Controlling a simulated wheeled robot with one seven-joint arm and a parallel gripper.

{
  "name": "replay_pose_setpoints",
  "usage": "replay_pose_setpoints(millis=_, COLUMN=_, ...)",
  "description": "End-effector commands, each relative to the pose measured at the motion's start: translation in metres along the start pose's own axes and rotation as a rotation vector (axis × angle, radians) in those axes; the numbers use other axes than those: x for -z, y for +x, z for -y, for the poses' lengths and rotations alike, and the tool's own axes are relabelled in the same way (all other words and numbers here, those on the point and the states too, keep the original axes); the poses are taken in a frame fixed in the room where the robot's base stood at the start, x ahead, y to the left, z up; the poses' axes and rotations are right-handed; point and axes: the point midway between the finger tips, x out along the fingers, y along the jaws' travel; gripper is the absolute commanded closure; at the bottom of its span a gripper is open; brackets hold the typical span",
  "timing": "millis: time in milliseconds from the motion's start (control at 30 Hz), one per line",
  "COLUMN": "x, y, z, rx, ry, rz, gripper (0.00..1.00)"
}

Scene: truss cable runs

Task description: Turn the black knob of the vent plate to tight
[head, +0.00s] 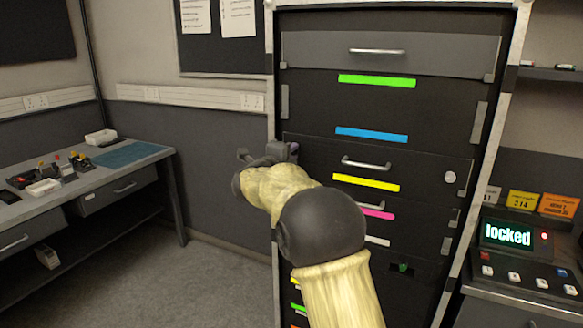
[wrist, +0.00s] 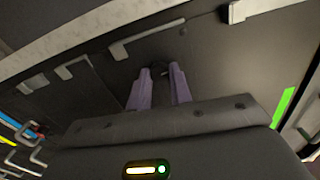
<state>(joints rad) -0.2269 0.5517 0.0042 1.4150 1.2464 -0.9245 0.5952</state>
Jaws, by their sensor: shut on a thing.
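My gripper (wrist: 158,82) shows two purple fingers in the wrist view, reaching to a dark panel. A small black knob (wrist: 157,70) is between their tips, and the gripper is shut on it. The dark plate (wrist: 195,62) around it looks like the vent plate; no vent openings or tight mark can be made out. In the head view my gripper (head: 291,151) is at the left edge of the rack, and my own arm hides part of the front. The knob is hidden there, and its turn angle cannot be read.
The tall rack (head: 390,57) has drawers, handles and coloured strips. A console (head: 507,234) at right reads "locked" with a red light. A workbench (head: 85,172) with small parts stands at left. The floor (head: 205,280) between bench and rack is clear.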

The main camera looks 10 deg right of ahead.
Motion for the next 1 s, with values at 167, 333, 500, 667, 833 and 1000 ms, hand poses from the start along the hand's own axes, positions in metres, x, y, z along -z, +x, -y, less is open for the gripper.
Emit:
replay_pose_setpoints(millis=167, x=0.0013, y=0.0005, z=-0.0048, rx=-0.001, ry=0.107, rz=-0.003, gripper=1.00)
replay_pose_setpoints(millis=333, x=0.0010, y=0.0005, z=-0.0040, rx=-0.003, ry=0.164, rz=-0.003, gripper=1.00)
replay_pose_setpoints(millis=500, x=0.0006, y=0.0004, z=-0.0029, rx=-0.003, ry=0.187, rz=-0.003, gripper=1.00)
replay_pose_setpoints(millis=667, x=0.0005, y=0.0004, z=-0.0025, rx=-0.004, ry=0.189, rz=-0.003, gripper=1.00)
replay_pose_setpoints(millis=833, x=0.0005, y=0.0004, z=-0.0027, rx=-0.004, ry=0.187, rz=-0.002, gripper=1.00)
replay_pose_setpoints(millis=1000, x=0.0004, y=0.0003, z=-0.0022, rx=-0.003, ry=0.187, rz=-0.002, gripper=0.57)
